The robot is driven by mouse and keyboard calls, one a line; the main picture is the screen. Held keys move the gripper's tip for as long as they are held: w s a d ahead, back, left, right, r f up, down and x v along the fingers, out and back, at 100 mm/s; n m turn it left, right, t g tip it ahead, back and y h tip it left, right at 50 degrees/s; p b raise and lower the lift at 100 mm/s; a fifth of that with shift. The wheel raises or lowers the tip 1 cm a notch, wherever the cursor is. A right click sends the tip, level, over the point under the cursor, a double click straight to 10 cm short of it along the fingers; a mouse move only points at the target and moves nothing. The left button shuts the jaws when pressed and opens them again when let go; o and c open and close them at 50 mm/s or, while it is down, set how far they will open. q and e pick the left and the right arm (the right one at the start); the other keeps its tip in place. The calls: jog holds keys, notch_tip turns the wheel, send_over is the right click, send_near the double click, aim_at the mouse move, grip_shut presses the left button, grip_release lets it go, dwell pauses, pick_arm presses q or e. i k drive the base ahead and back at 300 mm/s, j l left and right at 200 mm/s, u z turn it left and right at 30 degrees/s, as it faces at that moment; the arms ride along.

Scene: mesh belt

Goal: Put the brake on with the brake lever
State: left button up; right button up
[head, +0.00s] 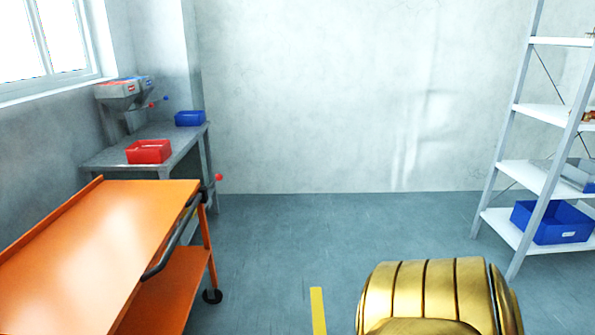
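An orange cart (110,225) with a flat top and a lower shelf stands at the left, cut off by the picture's edge. A black push handle (172,245) runs along its right side. A red ball knob (218,177) shows just beyond the cart's far right corner; it looks like the end of the brake lever, but its shaft is hard to make out. I cannot tell the lever's position. A dark caster (212,296) is under the near right leg. Neither of my grippers is in view.
A grey table (185,150) behind the cart holds a red bin (149,151), a blue bin (189,118) and dispensers (119,90) with small knobbed levers. A shelf rack (545,180) with a blue crate (553,221) stands right. The middle floor is clear, with a yellow stripe (318,311).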

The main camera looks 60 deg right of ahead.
aim_at(218, 177)
jog(key=z, duration=1.6)
jog(key=i+l+z, duration=0.1)
jog(key=i+l, duration=0.25)
jog(key=i+l+z, duration=0.1)
jog(key=i+l, duration=0.15)
jog(key=i, duration=0.25)
jog(key=i+l, duration=0.25)
jog(key=i, duration=0.2)
jog(key=i+l+z, duration=0.15)
jog(key=i+l, duration=0.15)
jog(key=i, duration=0.15)
